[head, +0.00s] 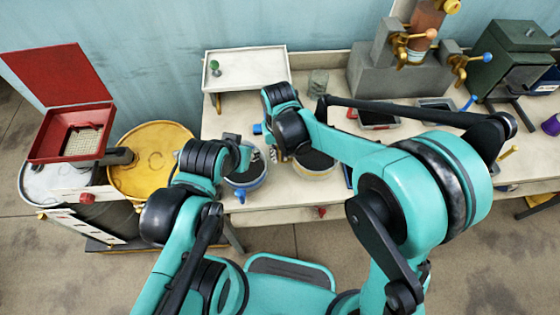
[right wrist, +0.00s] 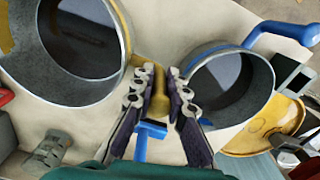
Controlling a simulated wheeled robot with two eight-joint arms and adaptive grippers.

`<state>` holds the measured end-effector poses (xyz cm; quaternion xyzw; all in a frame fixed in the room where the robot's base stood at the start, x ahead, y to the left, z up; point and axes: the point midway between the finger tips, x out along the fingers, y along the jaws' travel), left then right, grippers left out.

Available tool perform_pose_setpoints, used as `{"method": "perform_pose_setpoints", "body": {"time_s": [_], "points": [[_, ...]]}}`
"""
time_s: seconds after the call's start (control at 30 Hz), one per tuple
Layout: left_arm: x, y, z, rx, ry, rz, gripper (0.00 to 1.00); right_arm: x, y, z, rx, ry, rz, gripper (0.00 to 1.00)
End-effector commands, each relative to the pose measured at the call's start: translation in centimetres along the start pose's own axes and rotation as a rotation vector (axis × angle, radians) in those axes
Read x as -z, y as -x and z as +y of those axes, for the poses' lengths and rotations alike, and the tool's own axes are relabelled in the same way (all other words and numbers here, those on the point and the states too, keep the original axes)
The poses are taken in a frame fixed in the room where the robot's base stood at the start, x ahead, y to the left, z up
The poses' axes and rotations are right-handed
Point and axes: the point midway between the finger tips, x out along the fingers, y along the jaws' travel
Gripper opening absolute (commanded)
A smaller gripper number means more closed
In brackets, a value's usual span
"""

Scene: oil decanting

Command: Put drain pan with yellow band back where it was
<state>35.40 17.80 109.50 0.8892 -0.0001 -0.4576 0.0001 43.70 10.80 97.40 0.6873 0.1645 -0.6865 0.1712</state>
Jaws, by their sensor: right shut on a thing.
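The drain pan with the yellow band (head: 316,170) stands on the bench top, partly hidden by my right arm in the head view. In the right wrist view this pan (right wrist: 82,42) is at the left, with dark liquid inside. My right gripper (right wrist: 160,92) is shut on its yellow handle, between the two pans. In the head view the right gripper (head: 277,152) is small and partly hidden by its own arm. My left gripper (head: 245,158) is beside the blue-banded pan, and its fingers are hard to make out.
A drain pan with a blue band and handle (head: 246,180) stands close to the left; it also shows in the right wrist view (right wrist: 228,85). A white raised stand (head: 245,72) is behind. A yellow drum (head: 150,158) stands left of the bench.

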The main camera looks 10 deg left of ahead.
Motion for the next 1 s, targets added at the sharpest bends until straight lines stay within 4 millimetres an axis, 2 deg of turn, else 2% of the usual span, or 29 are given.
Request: {"method": "perform_pose_setpoints", "body": {"time_s": [0.13, 0.33, 0.73, 0.77, 0.8, 0.83, 1.0], "points": [[-0.2, -0.3, 0.0, 0.0, 0.0, 0.0, 0.33, 0.1, -1.1, 0.0, 0.0, 0.0, 0.0, 0.0], [-0.8, -1.1, 0.0, 0.0, 0.0, 0.0, 0.33, 0.1, -4.0, 0.0, 0.0, 0.0, 0.0, 0.0], [-0.9, -1.3, 0.0, 0.0, 0.0, 0.0, 0.33, 0.1, -4.5, 0.0, 0.0, 0.0, 0.0, 0.0], [-0.9, -1.3, 0.0, 0.0, 0.0, 0.0, 0.33, 0.1, -4.4, 0.0, 0.0, 0.0, 0.0, 0.19], [-0.9, -1.2, 0.0, 0.0, 0.0, 0.0, 0.33, 0.1, -4.3, 0.0, 0.0, 0.0, 0.0, 0.29], [-0.9, -1.2, 0.0, 0.0, 0.0, 0.0, 0.33, 0.1, -4.3, 0.0, 0.0, 0.0, 0.0, 0.34], [-0.9, -1.2, 0.0, 0.0, 0.0, 0.0, 0.33, 0.1, -4.3, 0.0, 0.0, 0.0, 0.0, 0.34]]}}
